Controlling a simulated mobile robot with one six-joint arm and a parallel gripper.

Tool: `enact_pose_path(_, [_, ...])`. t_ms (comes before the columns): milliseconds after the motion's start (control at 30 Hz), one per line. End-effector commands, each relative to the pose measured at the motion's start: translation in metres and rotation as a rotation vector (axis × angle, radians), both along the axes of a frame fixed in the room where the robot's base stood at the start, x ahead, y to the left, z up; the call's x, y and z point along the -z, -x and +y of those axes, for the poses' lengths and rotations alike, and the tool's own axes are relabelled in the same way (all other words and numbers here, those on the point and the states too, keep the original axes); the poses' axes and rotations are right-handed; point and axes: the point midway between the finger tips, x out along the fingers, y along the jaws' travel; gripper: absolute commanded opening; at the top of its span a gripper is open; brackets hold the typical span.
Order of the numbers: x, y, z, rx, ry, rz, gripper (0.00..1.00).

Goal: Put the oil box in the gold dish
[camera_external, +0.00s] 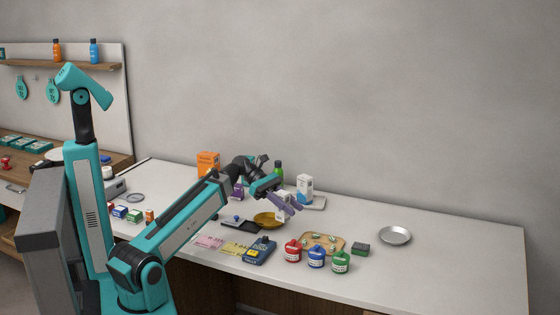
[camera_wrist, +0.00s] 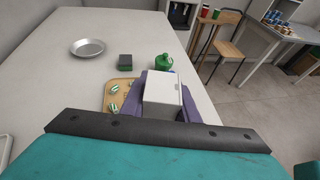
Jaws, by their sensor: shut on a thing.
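My gripper (camera_external: 287,203) is shut on a white box, which I take to be the oil box (camera_wrist: 162,88). In the wrist view the box sits between the purple fingers (camera_wrist: 162,104), its plain pale top towards the camera; no label can be read. In the external view the held box (camera_external: 281,207) is partly hidden by the fingers. It is above the counter, close over the right side of the gold dish (camera_external: 264,222). I cannot tell whether it touches the dish. The dish is not visible in the wrist view.
Another white box (camera_external: 305,184) stands behind my gripper, near a green bottle (camera_external: 279,170). Red (camera_external: 293,251), blue (camera_external: 316,257) and green (camera_external: 341,262) jars stand in front of a wooden tray (camera_external: 340,240). A silver dish (camera_external: 394,236) lies right, with clear counter around it.

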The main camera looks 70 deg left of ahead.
Motion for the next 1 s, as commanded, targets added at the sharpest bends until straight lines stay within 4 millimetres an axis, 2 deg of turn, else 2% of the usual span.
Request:
enact_pose_path(33, [0.005, 0.008, 0.003, -0.004, -0.002, -0.003, 0.06])
enact_pose_path(400, [0.006, 0.054, 0.026, -0.034, -0.002, -0.003, 0.06])
enact_pose_path(1000, [0.021, 0.111, 0.061, -0.135, -0.002, -0.001, 0.06])
